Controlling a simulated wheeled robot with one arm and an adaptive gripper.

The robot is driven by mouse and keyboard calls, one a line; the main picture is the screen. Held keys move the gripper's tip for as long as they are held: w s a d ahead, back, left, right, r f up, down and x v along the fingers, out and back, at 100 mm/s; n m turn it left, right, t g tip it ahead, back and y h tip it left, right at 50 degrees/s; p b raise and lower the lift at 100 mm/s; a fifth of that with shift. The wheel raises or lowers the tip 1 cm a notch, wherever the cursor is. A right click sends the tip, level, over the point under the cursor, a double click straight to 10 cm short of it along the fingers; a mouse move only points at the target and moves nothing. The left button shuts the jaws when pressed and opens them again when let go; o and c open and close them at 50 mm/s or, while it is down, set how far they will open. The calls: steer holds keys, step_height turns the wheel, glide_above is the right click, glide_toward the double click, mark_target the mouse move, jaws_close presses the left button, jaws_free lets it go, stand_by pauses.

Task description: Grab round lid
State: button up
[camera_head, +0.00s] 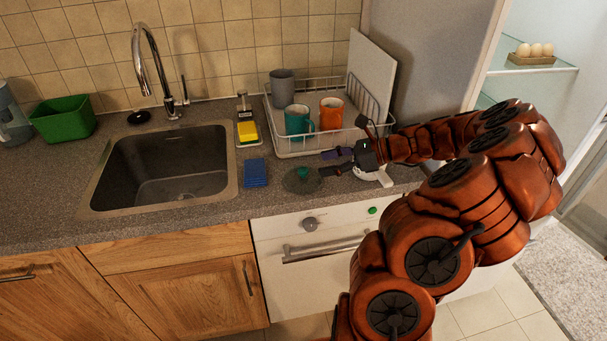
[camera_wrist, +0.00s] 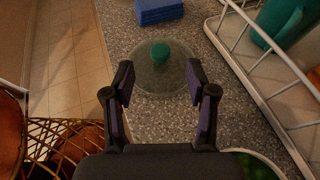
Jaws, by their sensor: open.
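The round lid (camera_head: 301,181) lies flat on the grey speckled counter, between the blue sponge and my gripper. It is a dark, see-through disc with a green knob in its middle. In the wrist view the lid (camera_wrist: 160,75) is straight ahead, with its knob upright. My gripper (camera_head: 328,162) reaches in from the right, just beside the lid. In the wrist view my gripper (camera_wrist: 160,88) is open, with one finger on each side of the lid's near part. Nothing is between the fingers' pads except the view of the lid and counter. I cannot tell the fingertips' height above the counter.
A dish rack (camera_head: 292,147) with several mugs stands behind the lid; its wire side is close on the right in the wrist view. A blue sponge (camera_head: 256,173) lies left of the lid. The sink (camera_head: 105,200) is further left. A white bowl-like thing (camera_head: 372,180) sits under my gripper.

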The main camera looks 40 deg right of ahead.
mark_target(306, 169)
steer(key=shift+p+x, duration=1.05)
steer(key=shift+x, duration=2.75)
steer(key=shift+s+d+f, duration=0.1)
steer(key=shift+f, duration=0.1)
jaws_close()
